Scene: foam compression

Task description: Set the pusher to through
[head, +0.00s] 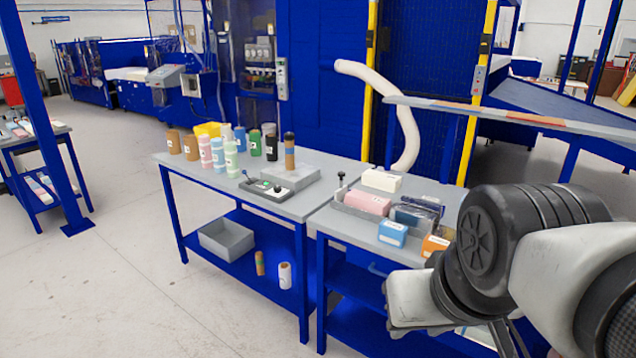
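No part is clearly marked as the pusher, and no "through" label is readable. A small upright handle with a dark knob (341,180) stands at the left end of a low grey tray (350,208) on the right table. A pink block (367,204) lies in that tray. A dark-topped control box (268,190) with a green light, buttons and a small lever at its left end (246,174) sits on the left table's front edge. My arm enters from the lower right, in front of the right table. I cannot make out my gripper's fingers.
Several foam rolls and bottles (205,153) stand on the left table (205,181), near a grey slab (291,174). White (382,180), blue (392,234) and orange (434,245) blocks lie on the right table. A grey bin (226,238) is on the lower shelf.

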